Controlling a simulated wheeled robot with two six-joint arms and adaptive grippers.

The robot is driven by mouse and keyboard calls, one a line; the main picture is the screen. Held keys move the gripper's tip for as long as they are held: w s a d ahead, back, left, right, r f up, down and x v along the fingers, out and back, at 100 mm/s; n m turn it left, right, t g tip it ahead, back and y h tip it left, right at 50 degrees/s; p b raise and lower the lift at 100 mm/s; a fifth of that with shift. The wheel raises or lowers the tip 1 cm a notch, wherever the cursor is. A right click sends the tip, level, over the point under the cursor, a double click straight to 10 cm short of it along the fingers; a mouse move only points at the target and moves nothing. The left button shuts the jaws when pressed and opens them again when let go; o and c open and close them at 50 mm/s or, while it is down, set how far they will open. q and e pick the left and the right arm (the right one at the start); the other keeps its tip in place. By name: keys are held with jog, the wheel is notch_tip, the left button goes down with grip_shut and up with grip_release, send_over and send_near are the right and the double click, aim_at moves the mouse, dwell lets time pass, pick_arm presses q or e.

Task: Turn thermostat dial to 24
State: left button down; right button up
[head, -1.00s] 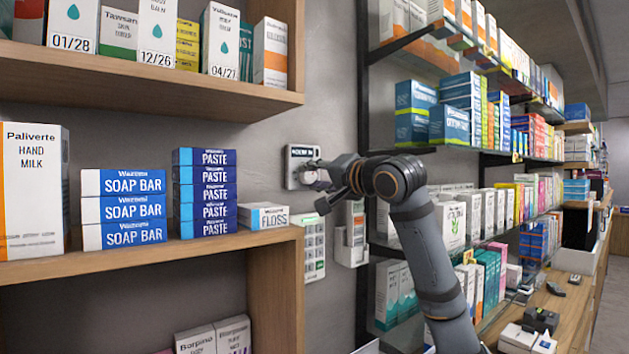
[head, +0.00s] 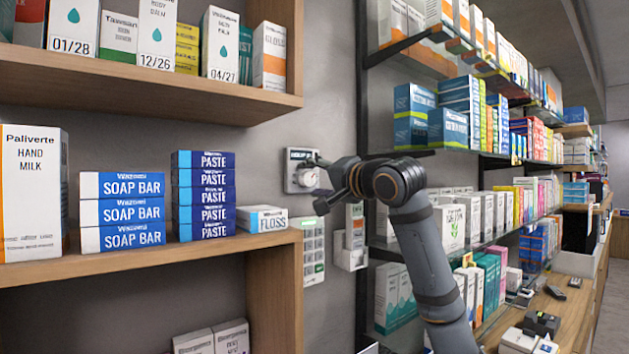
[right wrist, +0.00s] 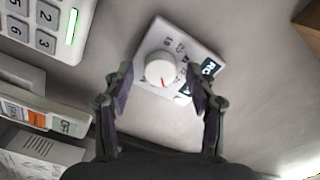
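The thermostat (head: 301,171) is a white square plate on the grey wall, with a dark label strip along its top. Its round white dial (right wrist: 162,69) has a red pointer mark and printed numbers around it, too small to read for sure. In the right wrist view the plate (right wrist: 147,40) looks rotated. My right gripper (right wrist: 160,95) is open, its two fingers apart, just off the dial and not closed on it. In the head view the right gripper (head: 322,187) is beside the thermostat's right side. My left gripper is not in view.
A wooden shelf (head: 150,266) with soap, paste and floss boxes (head: 262,219) is at left. Glass shelves of stock stand behind my right arm.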

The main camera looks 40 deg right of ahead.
jog(key=shift+w+r+n+p, duration=0.1)
jog(key=shift+n+p, duration=0.45)
jog(key=shift+n, duration=0.45)
jog(key=n+p, duration=0.1)
jog(key=n, duration=0.3)
jog(key=n+p, duration=0.1)
jog(key=n, duration=0.3)
jog(key=shift+n, duration=1.1)
jog(key=s+b, duration=0.1)
jog(key=s+f+b, duration=0.1)
jog(key=shift+s+a+b, duration=0.1)
jog(key=shift+s+b, duration=0.1)
jog(key=shift+b, duration=0.1)
jog(key=s+a+b, duration=0.1)
jog(key=s+b, duration=0.2)
jog(key=s, duration=0.5)
jog(key=shift+r, duration=0.4)
